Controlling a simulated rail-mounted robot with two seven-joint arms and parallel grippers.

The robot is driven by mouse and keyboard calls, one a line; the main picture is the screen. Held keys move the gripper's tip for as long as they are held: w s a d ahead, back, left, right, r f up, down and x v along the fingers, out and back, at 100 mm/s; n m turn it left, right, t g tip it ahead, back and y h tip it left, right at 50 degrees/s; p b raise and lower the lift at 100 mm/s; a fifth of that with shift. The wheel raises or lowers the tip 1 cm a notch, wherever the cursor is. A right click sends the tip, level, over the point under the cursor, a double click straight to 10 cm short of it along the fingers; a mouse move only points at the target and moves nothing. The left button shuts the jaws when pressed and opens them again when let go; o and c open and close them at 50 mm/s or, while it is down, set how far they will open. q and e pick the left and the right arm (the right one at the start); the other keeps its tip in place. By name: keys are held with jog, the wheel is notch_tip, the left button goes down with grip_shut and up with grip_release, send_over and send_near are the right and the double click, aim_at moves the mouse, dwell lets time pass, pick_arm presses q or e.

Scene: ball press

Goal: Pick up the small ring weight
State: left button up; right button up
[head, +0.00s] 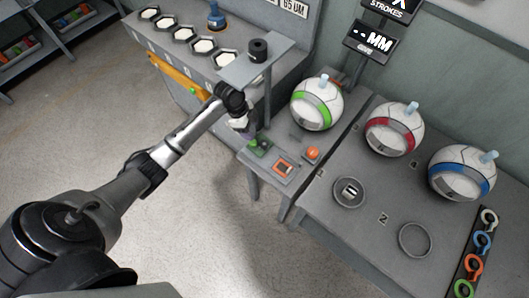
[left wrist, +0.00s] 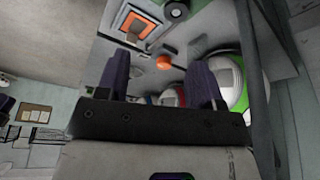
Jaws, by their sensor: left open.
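A short dark cylinder (head: 258,50) with a hole in its top stands on a grey raised plate (head: 236,73) in the head view; it looks like a ring weight, but I cannot be sure it is the small one. My left gripper (head: 242,128) is below that plate, above the small control console. In the left wrist view its two purple-grey fingers (left wrist: 162,80) are spread apart with nothing seen between them. A dark round piece with a grey centre (left wrist: 175,10) shows at the top of that view; I cannot tell what it is. My right gripper is not in view.
The console carries an orange-framed panel (head: 283,167) and an orange button (head: 312,152). Balls with green (head: 317,103), red (head: 394,129) and blue (head: 461,173) bands stand right. A round dish (head: 349,192) and an empty ring (head: 415,240) lie in front. Hexagonal pockets line the back bench.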

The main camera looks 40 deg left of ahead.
pick_arm(q)
jog(key=w+a+b, duration=0.1)
jog(key=w+a, duration=0.1)
jog(key=b, duration=0.2)
send_over(265, 143)
jog(key=a, duration=0.3)
jog(key=f, duration=0.5)
jog(key=s+f, duration=0.1)
jog(key=f, duration=0.2)
jog(key=shift+d, duration=0.25)
jog(key=shift+h, duration=0.3)
jog(key=x, duration=0.4)
jog(key=shift+w+d+f+b, duration=0.1)
jog(key=shift+d+f+b, duration=0.1)
jog(key=shift+d+b, duration=0.15)
jog(key=shift+f, duration=0.3)
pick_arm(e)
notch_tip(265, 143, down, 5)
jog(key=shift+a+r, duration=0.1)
pick_arm(q)
jog(key=shift+c, duration=0.3)
jog(key=c, duration=0.7)
jog(key=shift+c, duration=0.8)
